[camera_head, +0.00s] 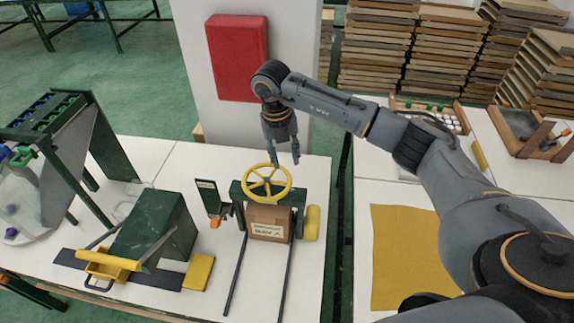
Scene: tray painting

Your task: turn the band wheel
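The band wheel (267,197) is a yellow spoked handwheel lying nearly flat on top of a dark green frame (238,194). A cardboard box (268,222) sits in the frame under the wheel. My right gripper (286,160) hangs from the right arm with its fingers pointing down, at the wheel's far right side. Its fingers are apart and nothing shows between them. The fingertips look close to the rim, but I cannot tell whether they touch it.
A yellow roller (312,223) is right of the frame. A green box-shaped device (150,235) with a yellow handle stands to the left. A yellow block (198,272) lies beside it. A white pillar with a red box (238,58) rises behind. A yellow mat (400,255) lies right.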

